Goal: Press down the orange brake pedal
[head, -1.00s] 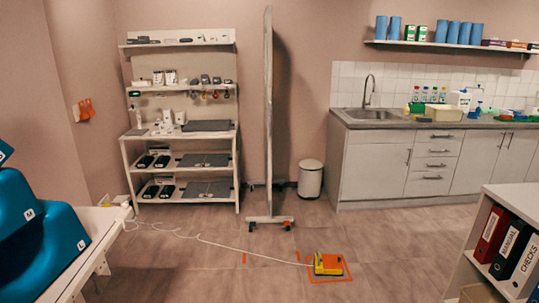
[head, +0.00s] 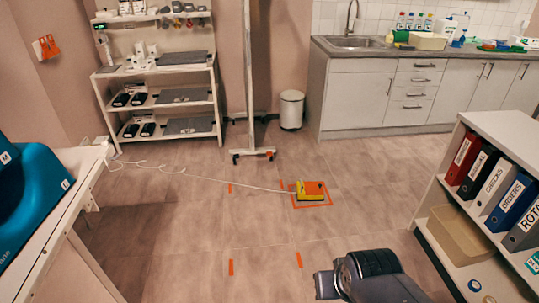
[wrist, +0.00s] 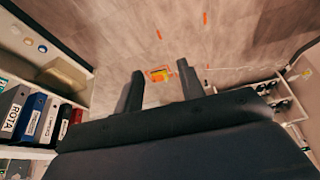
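The orange brake pedal (head: 314,188) sits in a yellow housing (head: 301,192) on the floor, inside an orange taped outline, with a white cable running left from it. In the wrist view the pedal (wrist: 159,74) is small and far off, showing between my fingers. My gripper (wrist: 160,70) is open and empty, its two dark fingers wide apart and well clear of the pedal. In the head view a dark grey part of my arm shows at the bottom, nearer than the pedal; the fingers cannot be made out there.
A white binder shelf (head: 488,155) stands at the right and a white table (head: 70,175) at the left. A wheeled screen (head: 249,80) and a bin (head: 291,110) stand behind the pedal. The floor before the pedal is clear, with orange tape marks (head: 299,259).

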